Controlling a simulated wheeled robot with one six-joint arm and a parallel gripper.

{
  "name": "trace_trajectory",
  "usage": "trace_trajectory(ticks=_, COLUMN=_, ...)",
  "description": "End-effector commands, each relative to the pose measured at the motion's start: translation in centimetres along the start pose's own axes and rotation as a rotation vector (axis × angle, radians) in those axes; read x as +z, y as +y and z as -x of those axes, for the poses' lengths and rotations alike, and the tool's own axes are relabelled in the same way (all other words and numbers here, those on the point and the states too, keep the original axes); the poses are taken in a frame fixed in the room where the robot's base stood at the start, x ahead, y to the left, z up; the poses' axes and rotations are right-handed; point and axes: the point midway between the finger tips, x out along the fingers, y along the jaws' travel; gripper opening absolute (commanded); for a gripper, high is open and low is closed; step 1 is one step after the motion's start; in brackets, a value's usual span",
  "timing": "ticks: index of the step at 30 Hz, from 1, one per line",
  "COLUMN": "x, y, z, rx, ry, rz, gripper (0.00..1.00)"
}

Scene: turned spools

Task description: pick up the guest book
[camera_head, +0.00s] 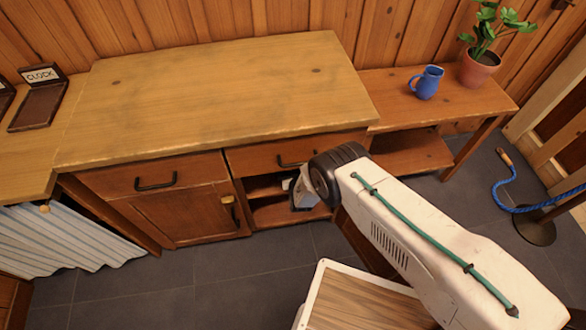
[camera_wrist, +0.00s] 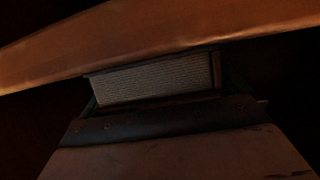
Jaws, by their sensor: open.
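In the wrist view, a book-like block (camera_wrist: 155,79), perhaps the guest book, shows a pale page edge framed by a dark brown cover. It lies in a dim space, just beyond my gripper (camera_wrist: 163,95). The jaws are open, with a greenish finger at each side of the block; I cannot tell whether they touch it. In the head view, my gripper (camera_head: 301,190) reaches into the open shelf space (camera_head: 268,213) under the right drawer. The book cannot be made out there.
A wooden board edge (camera_wrist: 190,30) crosses close above the block. The cabinet top (camera_head: 210,95) is bare. A blue mug (camera_head: 426,83) and a potted plant (camera_head: 480,66) stand on the right bench. A clock stand (camera_head: 40,100) is at left. Blue rope (camera_head: 510,190) hangs at right.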

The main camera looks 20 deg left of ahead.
Motion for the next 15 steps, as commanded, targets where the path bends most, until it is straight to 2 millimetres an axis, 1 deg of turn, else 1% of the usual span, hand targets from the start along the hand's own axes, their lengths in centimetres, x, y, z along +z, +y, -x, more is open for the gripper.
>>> trace_trajectory(ticks=2, x=-0.03, y=0.0, z=0.01, rx=0.0, ry=0.0, rz=0.0, gripper=1.0)
trace_trajectory(ticks=3, x=-0.03, y=0.0, z=0.01, rx=0.0, ry=0.0, rz=0.0, gripper=0.94)
trace_trajectory(ticks=5, x=-0.03, y=0.0, z=0.01, rx=0.0, ry=0.0, rz=0.0, gripper=0.78)
trace_trajectory(ticks=6, x=-0.04, y=0.0, z=0.01, rx=0.0, ry=0.0, rz=0.0, gripper=0.67)
trace_trajectory(ticks=7, x=-0.04, y=0.0, z=0.02, rx=0.0, ry=0.0, rz=0.0, gripper=0.58)
trace_trajectory(ticks=8, x=-0.04, y=0.0, z=0.02, rx=0.0, ry=0.0, rz=0.0, gripper=0.52)
trace_trajectory(ticks=15, x=-0.13, y=-0.01, z=0.0, rx=0.0, ry=0.002, rz=0.0, gripper=0.52)
